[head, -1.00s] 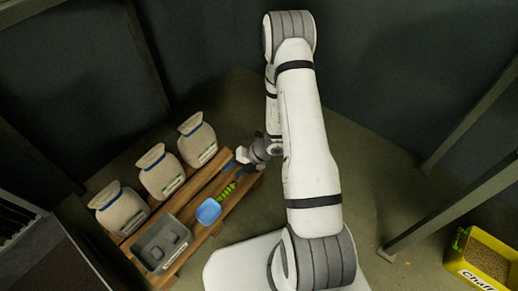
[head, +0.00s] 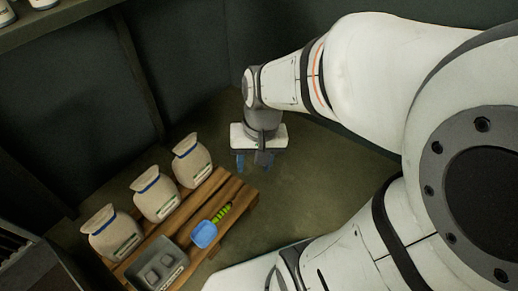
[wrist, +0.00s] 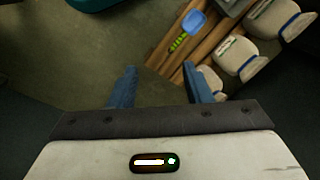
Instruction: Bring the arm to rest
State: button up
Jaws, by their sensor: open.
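My gripper (head: 255,160) hangs from my arm beyond the far right end of the wooden pallet, above the floor. In the wrist view its two blue fingers (wrist: 157,88) are spread apart with nothing between them. A scoop with a blue pan (head: 204,234) and a green handle (head: 222,213) lies on the pallet, apart from the gripper. The scoop also shows beyond the fingers in the wrist view (wrist: 193,22). My arm is bent, and its large links fill the right of the head view.
The pallet (head: 237,196) carries several tied sacks (head: 155,195) and a grey bin (head: 157,263) with blocky items in it. A shelf (head: 60,22) with containers is at the upper left. Dark walls stand behind. The floor (head: 305,190) right of the pallet looks clear.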

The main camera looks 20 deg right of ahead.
jog(key=r+n, duration=0.1)
jog(key=s+d+n+h, duration=0.1)
jog(key=shift+s+d+r+n+t, duration=0.25)
jog(key=shift+d+r+n+t, duration=0.05)
jog(key=shift+r+n+t, duration=0.1)
dwell(0.4)
jog(key=shift+c, duration=0.8)
